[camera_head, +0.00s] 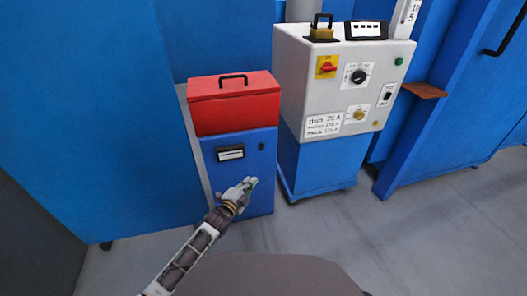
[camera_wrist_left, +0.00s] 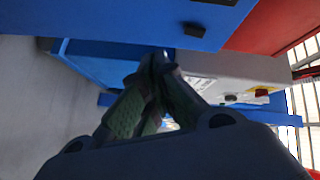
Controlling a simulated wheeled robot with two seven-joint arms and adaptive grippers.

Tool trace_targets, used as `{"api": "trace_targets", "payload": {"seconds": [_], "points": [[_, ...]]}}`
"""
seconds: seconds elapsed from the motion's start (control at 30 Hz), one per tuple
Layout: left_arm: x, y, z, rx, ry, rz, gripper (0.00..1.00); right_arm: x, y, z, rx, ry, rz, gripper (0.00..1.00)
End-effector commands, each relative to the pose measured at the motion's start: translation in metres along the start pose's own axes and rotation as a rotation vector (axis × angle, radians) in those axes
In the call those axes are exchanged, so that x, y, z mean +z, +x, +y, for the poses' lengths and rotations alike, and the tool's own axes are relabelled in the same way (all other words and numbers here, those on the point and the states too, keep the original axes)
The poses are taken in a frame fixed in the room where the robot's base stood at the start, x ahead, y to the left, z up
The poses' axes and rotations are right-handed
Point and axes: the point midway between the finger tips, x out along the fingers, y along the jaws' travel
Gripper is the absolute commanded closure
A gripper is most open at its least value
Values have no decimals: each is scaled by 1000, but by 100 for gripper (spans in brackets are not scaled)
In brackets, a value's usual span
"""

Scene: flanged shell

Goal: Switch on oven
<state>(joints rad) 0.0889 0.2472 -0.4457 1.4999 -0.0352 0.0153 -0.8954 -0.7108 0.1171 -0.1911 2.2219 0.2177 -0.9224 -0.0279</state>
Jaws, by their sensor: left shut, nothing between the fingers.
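A small blue cabinet (camera_head: 240,165), which looks like the oven, stands left of centre in the head view. Its front has a white-and-black display panel (camera_head: 230,153) and a small dark knob or switch (camera_head: 261,146). My left gripper (camera_head: 249,183) is in front of the cabinet's lower front, below the knob and apart from it. In the left wrist view the gripper's fingers (camera_wrist_left: 156,62) meet at the tips and hold nothing. There, the blue cabinet face (camera_wrist_left: 140,18) is at the top, with a dark knob (camera_wrist_left: 193,29) on it. My right gripper is not in view.
A red box (camera_head: 233,105) with a black handle sits on the cabinet. To the right stands a white control unit (camera_head: 307,90) with knobs and a red switch (camera_head: 327,67) on a blue base. Blue walls enclose the back. Grey floor (camera_head: 330,220) is clear in front.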

Motion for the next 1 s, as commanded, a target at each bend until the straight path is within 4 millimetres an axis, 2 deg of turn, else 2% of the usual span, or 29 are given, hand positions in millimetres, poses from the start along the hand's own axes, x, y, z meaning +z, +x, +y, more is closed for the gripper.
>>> {"api": "trace_targets", "payload": {"seconds": [0.3,0.5,0.7,1.0], "points": [[-21,-3,-24,-133,282,83,100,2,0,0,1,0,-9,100],[-28,-5,-34,-187,419,100,100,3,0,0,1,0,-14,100],[-29,-5,-34,-195,490,95,100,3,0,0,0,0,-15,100],[-29,-5,-34,-194,500,93,100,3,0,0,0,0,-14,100]]}}
